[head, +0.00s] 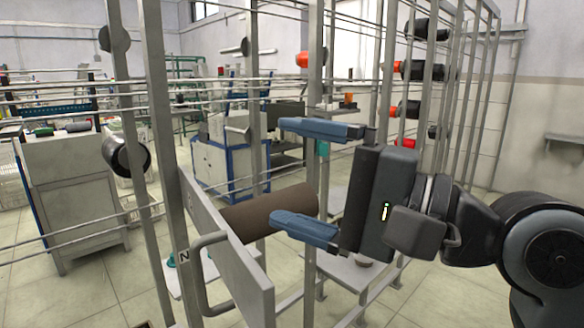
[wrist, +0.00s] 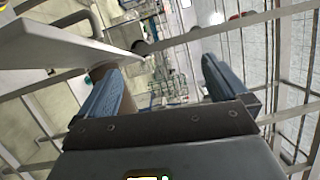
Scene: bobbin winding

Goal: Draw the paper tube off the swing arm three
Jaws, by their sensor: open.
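A brown paper tube (head: 270,212) lies roughly level in the head view, its left end against a pale grey flat bar (head: 231,250) with a bent handle (head: 207,275). What bears the tube inside is hidden, and I cannot read a number three there. My gripper (head: 278,171) is open and empty, its blue fingers pointing left. The lower finger overlaps the tube's right end in the picture; the upper finger is well above it. In the wrist view the tube (wrist: 98,72) shows only as a brown sliver behind the left finger of my gripper (wrist: 160,68).
Grey upright posts and long thin rails of the rack stand close around my gripper. Black and orange bobbins (head: 421,70) sit on the rack at the right. A dark bobbin (head: 130,158) is at the left. A white-and-blue cabinet (head: 222,168) stands behind.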

